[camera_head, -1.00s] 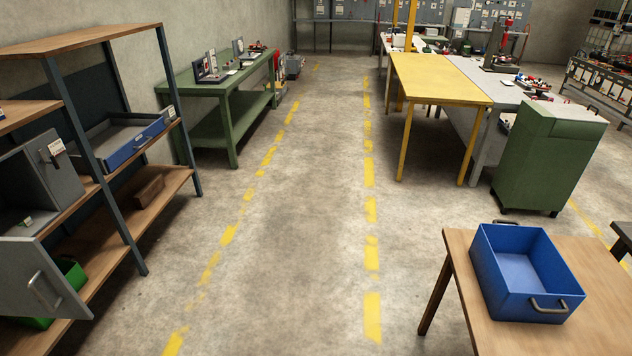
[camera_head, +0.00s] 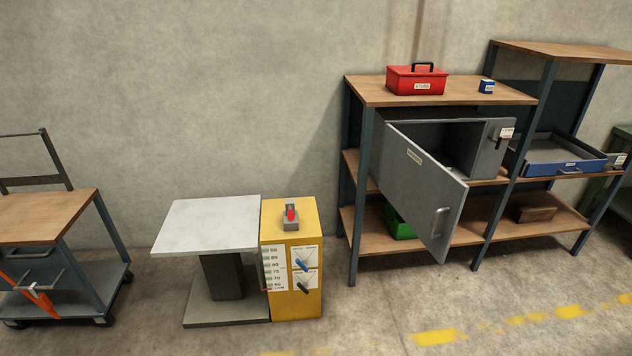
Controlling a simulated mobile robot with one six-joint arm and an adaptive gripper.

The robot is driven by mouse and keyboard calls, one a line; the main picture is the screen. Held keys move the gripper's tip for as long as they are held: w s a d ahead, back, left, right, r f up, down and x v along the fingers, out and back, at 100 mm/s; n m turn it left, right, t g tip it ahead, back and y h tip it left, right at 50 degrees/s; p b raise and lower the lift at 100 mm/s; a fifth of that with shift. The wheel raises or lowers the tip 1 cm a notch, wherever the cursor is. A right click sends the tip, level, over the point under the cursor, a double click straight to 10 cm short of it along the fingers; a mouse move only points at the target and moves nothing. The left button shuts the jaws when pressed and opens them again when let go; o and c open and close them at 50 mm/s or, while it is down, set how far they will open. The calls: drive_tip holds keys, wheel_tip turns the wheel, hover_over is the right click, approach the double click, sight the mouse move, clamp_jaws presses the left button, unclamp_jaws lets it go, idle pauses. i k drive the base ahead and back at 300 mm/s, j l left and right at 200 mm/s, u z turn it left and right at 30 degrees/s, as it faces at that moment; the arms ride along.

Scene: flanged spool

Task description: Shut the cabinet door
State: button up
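The grey cabinet (camera_head: 492,150) sits on the middle shelf of a wood-and-steel rack. Its grey door (camera_head: 418,185) stands wide open, swung out in front of the rack, with a small label near its upper left and a bar handle (camera_head: 437,222) near its right edge. Part of the cabinet's inside shows to the right of the door. My gripper is not in view.
A white-topped pedestal (camera_head: 208,222) and a yellow box (camera_head: 296,250) with switches stand left of the rack. A cart (camera_head: 45,215) is at far left. A red toolbox (camera_head: 414,82) sits on the rack's top. A blue drawer (camera_head: 562,160) is right of the cabinet. Floor in front looks clear.

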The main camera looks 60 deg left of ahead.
sight(429, 198)
drive_tip(key=u, duration=1.7)
drive_tip(key=i+j, duration=0.15)
drive_tip(key=i, duration=0.2)
drive_tip(key=i+j, duration=0.2)
drive_tip(key=i, duration=0.2)
drive_tip(key=i+j, duration=0.15)
drive_tip(key=i, duration=0.2)
